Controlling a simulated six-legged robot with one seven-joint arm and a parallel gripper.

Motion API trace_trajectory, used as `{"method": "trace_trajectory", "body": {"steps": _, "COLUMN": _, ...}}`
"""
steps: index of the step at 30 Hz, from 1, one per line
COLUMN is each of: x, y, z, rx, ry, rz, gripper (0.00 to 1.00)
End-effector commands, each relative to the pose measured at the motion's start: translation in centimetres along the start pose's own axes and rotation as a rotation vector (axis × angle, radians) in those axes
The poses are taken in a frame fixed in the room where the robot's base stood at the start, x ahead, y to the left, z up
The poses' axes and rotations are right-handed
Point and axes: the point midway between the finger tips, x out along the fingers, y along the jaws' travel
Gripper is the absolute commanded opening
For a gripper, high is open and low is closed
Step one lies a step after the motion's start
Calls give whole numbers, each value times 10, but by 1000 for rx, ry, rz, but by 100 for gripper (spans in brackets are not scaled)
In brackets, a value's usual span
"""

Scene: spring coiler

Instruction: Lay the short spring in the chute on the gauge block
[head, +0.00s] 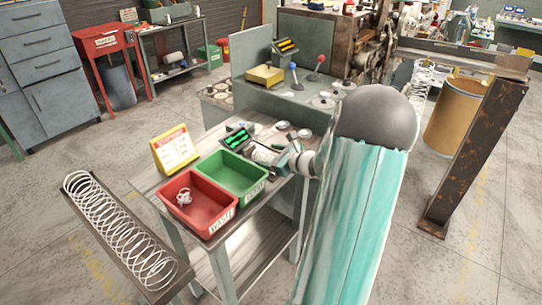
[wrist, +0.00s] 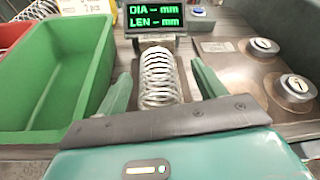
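The short spring (wrist: 158,76) is a pale metal coil. In the wrist view it lies lengthwise in the dark channel of the gauge block (wrist: 178,62), pointing at the display. The display (wrist: 155,16) shows dashes for DIA and LEN. My gripper (wrist: 161,84) has its two green fingers on either side of the spring, with a visible gap on each side. In the head view my gripper (head: 278,160) is at the gauge block's near end, and my arm hides part of it; the display (head: 238,138) stands behind the green bin.
A green bin (head: 258,188) is close left of my gripper and looks empty. A red bin (head: 218,222) holds a small tangled coil. A yellow sign (head: 174,149) stands behind them. A long spring (head: 118,228) lies in a brown trough at left. Round metal knobs (wrist: 295,87) are right of my gripper.

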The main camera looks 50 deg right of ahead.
Motion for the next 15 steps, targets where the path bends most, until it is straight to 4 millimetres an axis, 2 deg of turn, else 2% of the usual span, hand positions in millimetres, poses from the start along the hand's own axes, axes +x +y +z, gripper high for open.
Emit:
{"method": "trace_trajectory", "body": {"steps": 8, "x": -3, "y": 0, "z": 0, "rx": -1, "ry": 1, "rz": -1, "gripper": 69}}
{"method": "trace_trajectory", "body": {"steps": 11, "x": -13, "y": 0, "z": 0, "rx": -2, "ry": 1, "rz": -1, "gripper": 69}}
{"method": "trace_trajectory", "body": {"steps": 15, "x": -38, "y": -1, "z": 0, "rx": -2, "ry": 2, "rz": -3, "gripper": 69}}
